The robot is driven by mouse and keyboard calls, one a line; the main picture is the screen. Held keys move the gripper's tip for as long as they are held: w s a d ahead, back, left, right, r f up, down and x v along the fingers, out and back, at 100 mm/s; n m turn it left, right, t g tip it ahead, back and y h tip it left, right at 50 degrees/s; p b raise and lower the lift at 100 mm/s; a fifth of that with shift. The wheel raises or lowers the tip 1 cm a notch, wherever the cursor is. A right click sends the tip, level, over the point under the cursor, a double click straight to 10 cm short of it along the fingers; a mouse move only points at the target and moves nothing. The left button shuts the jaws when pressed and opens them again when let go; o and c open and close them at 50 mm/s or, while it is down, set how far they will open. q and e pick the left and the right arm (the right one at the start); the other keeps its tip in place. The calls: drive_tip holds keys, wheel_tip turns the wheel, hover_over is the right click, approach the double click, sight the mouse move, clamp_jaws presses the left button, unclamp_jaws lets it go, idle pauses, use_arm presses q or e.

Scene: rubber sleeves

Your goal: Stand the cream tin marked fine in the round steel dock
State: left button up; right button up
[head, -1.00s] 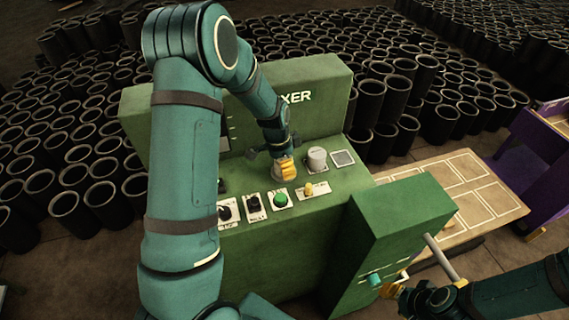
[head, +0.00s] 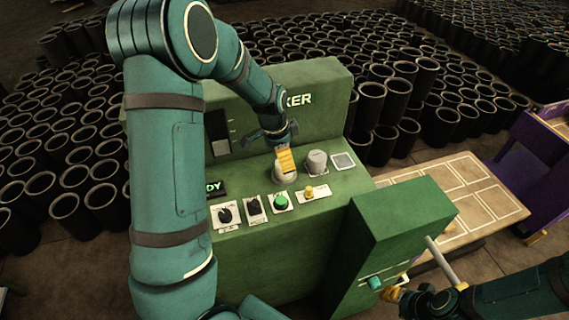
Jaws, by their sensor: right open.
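A pale round piece (head: 285,177) stands on the green machine's sloping top, directly under my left gripper (head: 286,160). It may be the cream tin or the steel dock; I cannot tell, and no marking is readable. A second pale cylinder (head: 317,162) stands upright just to its right. My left gripper points down with its yellow fingertips at the top of the first piece; whether they touch it or are parted is unclear. My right gripper (head: 397,293) is open at the lower right, beside a teal knob (head: 375,283) on the green box front.
Many black sleeves (head: 385,140) stand behind. My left arm covers the machine's left side.

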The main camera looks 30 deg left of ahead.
sight(279, 164)
use_arm(q)
wheel_tip(279, 164, up, 6)
drive_tip(key=shift+s+a+r, duration=0.25)
drive_tip(key=shift+s+a, duration=0.1)
drive_tip(key=shift+s, duration=0.05)
idle(0.4)
